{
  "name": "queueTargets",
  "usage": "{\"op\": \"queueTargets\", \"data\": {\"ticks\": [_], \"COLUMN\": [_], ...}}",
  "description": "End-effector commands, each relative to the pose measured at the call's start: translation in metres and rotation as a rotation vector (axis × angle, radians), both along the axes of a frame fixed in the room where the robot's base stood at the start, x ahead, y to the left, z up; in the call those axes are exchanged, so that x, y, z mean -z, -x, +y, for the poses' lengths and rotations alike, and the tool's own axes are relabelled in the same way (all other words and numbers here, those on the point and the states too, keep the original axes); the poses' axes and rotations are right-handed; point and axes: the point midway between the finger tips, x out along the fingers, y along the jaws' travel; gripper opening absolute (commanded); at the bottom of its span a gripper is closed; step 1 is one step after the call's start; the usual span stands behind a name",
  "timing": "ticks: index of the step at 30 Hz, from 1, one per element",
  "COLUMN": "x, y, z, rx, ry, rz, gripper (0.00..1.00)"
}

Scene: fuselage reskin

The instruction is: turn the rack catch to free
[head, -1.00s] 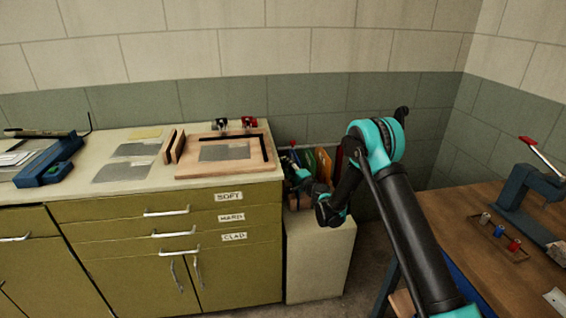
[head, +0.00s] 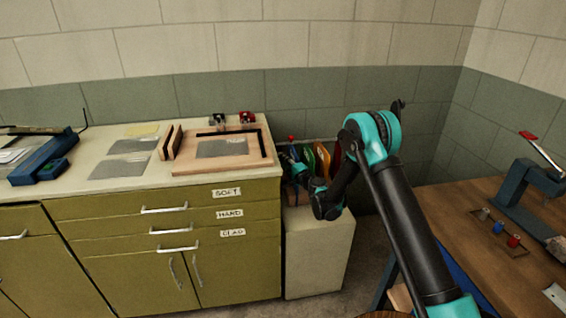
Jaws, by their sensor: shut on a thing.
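The rack (head: 318,142) stands on the pale cabinet behind my arm and holds several coloured pieces upright. The rack catch (head: 291,138) shows as a small red tip at the rack's left end. My gripper (head: 293,163) is at this left end, just below the red tip, small and dark in the picture. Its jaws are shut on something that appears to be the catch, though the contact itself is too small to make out. My wrist and forearm hide the lower right part of the rack.
The pale cabinet (head: 318,255) stands beside the olive drawer unit (head: 110,215). A wooden board with a black frame (head: 185,164) lies on the counter, left of my gripper. A wooden bench (head: 460,240) with a blue press (head: 522,190) is at the right.

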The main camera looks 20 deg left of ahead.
Motion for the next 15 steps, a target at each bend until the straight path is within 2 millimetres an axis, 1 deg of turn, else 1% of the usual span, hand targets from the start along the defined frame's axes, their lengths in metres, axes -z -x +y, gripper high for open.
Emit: {"op": "queueTargets", "data": {"ticks": [8, 15], "x": [-0.0015, -0.0033], "y": [0.0006, 0.0011], "z": [-0.0005, 0.0001], "rx": [0.0, 0.0], "ry": [0.098, 0.271], "rz": [-0.061, -0.167], "gripper": [0.0, 0.0]}}
